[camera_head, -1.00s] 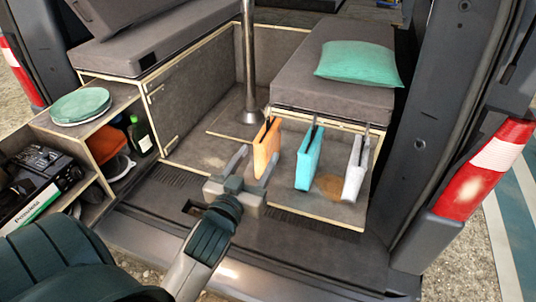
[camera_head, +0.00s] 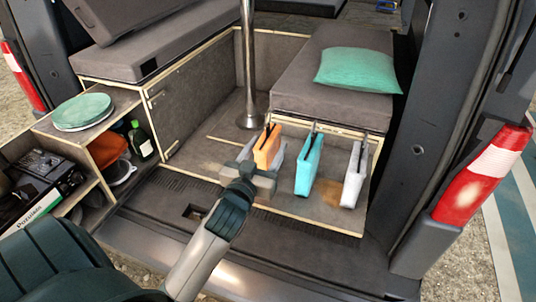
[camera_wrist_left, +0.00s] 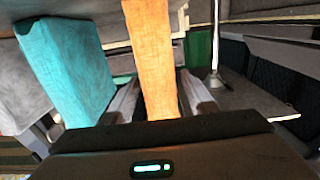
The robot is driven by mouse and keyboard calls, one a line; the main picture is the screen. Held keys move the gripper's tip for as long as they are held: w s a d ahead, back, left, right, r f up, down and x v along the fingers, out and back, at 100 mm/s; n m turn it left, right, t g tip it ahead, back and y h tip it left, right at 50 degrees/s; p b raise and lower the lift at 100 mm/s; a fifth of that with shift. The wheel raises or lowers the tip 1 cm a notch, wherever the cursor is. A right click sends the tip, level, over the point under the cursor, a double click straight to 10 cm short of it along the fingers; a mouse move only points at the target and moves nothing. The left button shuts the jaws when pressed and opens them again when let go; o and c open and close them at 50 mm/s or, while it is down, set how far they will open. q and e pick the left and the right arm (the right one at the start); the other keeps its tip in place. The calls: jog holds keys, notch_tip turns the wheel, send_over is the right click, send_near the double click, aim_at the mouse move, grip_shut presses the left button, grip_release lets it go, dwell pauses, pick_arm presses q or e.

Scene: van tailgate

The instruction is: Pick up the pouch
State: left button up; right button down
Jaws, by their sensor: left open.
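Three pouches hang in a row under the front edge of the right-hand bench: an orange pouch (camera_head: 267,146), a turquoise pouch (camera_head: 308,164) and a light grey pouch (camera_head: 354,175). My left gripper (camera_head: 264,158) is open, with one finger on either side of the orange pouch. In the left wrist view the orange pouch (camera_wrist_left: 152,55) stands between the two fingers (camera_wrist_left: 153,98). Whether either finger touches it, I cannot tell. The turquoise pouch (camera_wrist_left: 68,68) is just left of the fingers there. My right gripper is not in view.
The bench cushion (camera_head: 333,78) with a green pillow (camera_head: 358,69) is above the pouches. A metal post (camera_head: 249,70) stands behind the orange pouch. Shelves at left hold a green plate stack (camera_head: 83,111) and a bottle (camera_head: 141,140). The van floor (camera_head: 207,150) left of the pouches is clear.

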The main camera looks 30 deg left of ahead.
aim_at(272, 138)
pick_arm(q)
jog(key=p+x, duration=0.1)
jog(key=x, duration=0.3)
jog(key=shift+p, duration=0.35)
jog(key=shift+w+a+f, duration=0.15)
jog(key=shift+w, duration=0.15)
jog(key=c, duration=1.2)
